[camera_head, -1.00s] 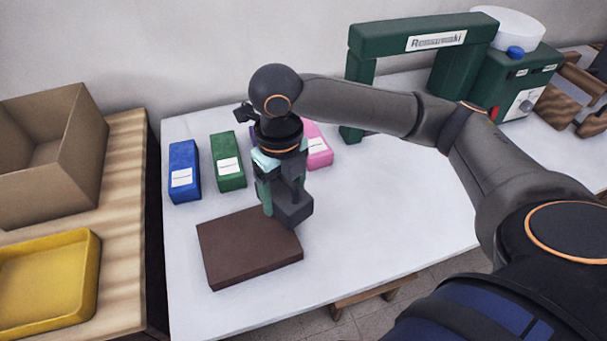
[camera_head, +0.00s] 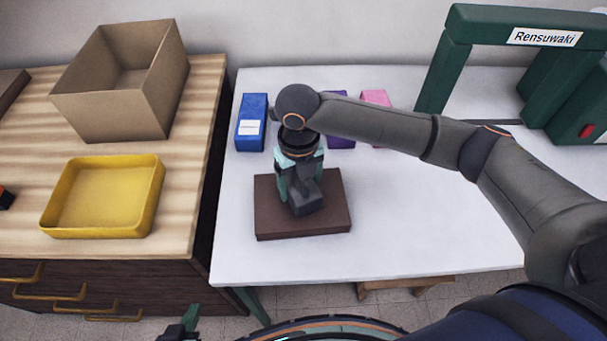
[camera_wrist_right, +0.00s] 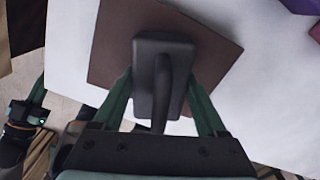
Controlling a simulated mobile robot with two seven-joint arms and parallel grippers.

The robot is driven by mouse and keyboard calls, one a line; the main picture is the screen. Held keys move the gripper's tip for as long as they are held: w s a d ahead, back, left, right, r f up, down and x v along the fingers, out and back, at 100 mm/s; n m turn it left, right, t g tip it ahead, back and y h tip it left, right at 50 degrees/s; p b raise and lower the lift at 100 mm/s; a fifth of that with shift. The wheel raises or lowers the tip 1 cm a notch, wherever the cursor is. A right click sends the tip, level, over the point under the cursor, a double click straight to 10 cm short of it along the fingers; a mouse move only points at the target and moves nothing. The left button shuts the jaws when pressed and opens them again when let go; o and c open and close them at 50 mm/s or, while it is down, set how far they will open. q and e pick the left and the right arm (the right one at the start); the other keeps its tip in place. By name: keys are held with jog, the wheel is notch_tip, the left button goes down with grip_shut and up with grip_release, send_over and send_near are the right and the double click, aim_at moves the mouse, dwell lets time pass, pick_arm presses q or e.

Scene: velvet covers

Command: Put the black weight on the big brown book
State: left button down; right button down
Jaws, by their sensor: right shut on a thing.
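The big brown book (camera_head: 275,228) lies flat on the white table and also shows in the right wrist view (camera_wrist_right: 112,45). My right gripper (camera_head: 299,188) is shut on the black weight (camera_head: 307,204), over the book's middle. In the right wrist view the weight (camera_wrist_right: 150,50) sits between the green fingers with its handle toward the camera. Whether its base touches the book or is just above it, I cannot tell. My left gripper (camera_head: 185,326) shows only partly at the bottom edge, away from the table top; its jaw opening is unclear.
A green frame (camera_head: 445,75) stands at the right. A wooden counter on the left holds a yellow tray (camera_head: 60,215) and cardboard box (camera_head: 105,112). The table's right front is clear.

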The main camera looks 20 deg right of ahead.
jog(key=shift+f, duration=0.4)
grip_release()
jog(key=shift+f, duration=0.25)
notch_tip(320, 180, up, 12)
jog(key=shift+r, duration=0.15)
jog(key=shift+s, duration=0.1)
dwell(0.6)
